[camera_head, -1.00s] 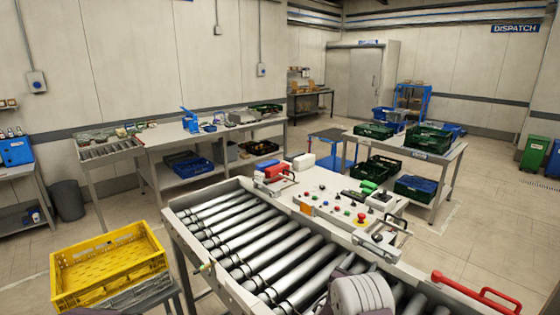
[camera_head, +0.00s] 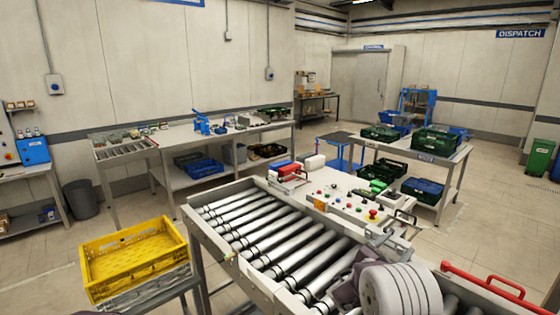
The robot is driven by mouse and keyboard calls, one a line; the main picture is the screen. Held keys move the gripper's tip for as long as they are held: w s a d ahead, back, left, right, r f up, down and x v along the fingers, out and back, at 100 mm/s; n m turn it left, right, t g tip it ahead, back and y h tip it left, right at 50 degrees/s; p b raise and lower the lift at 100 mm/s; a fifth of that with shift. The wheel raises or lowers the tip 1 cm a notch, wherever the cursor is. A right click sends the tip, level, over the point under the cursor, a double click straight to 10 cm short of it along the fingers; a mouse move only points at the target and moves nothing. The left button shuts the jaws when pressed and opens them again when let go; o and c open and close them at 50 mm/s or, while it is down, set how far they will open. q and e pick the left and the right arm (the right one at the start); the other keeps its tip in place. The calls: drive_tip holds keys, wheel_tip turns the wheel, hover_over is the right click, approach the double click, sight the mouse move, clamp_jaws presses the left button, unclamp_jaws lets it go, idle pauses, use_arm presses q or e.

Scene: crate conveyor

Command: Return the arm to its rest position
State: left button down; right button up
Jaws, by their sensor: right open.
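My right arm shows at the bottom, right of centre, as a pale ribbed rounded part with a darker mauve-grey part at its left. My right gripper (camera_head: 346,287) is at this darker part, low over the roller conveyor (camera_head: 222,238). It is open, and I see nothing held in it. Its fingertips are not clear and the lower part is cut off by the frame edge. My left gripper is not in view.
A yellow crate (camera_head: 135,262) stands on a stand at the left. A control panel (camera_head: 345,200) with buttons and levers runs along the conveyor's far side. A red handle (camera_head: 487,281) is at the right. A table (camera_head: 455,155) with green crates stands behind.

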drive_tip(key=s+d+f+m+g+y, duration=0.15)
drive_tip(key=s+m+g, duration=0.25)
drive_tip(key=s, duration=0.4)
drive_tip(key=s+d+f+m+g, duration=0.1)
drive_tip(key=s+d+m+g, duration=0.25)
drive_tip(key=s, duration=0.35)
drive_tip(key=s+a+f+m+g+y, duration=0.1)
drive_tip(key=s+a+f+m+y, duration=0.1)
drive_tip(key=s+a+f+m, duration=0.1)
drive_tip(key=s+a+f+m+g+y, duration=0.1)
drive_tip(key=s+a+f+m+y, duration=0.2)
drive_tip(key=s, duration=0.4)
drive_tip(key=s+a+f+m+g+y, duration=0.2)
drive_tip(key=s+a+f+m+y, duration=0.1)
drive_tip(key=s+a+f, duration=0.1)
drive_tip(key=shift+s+a+y, duration=0.25)
drive_tip(key=shift+s+a, duration=0.6)
drive_tip(key=a+f+m+t+y, duration=0.1)
drive_tip(key=a+f+m+y, duration=0.2)
drive_tip(key=a+m, duration=0.4)
drive_tip(key=shift+s+a+f+y, duration=0.2)
drive_tip(key=shift+a+y, duration=0.5)
drive_tip(key=shift+a, duration=0.4)
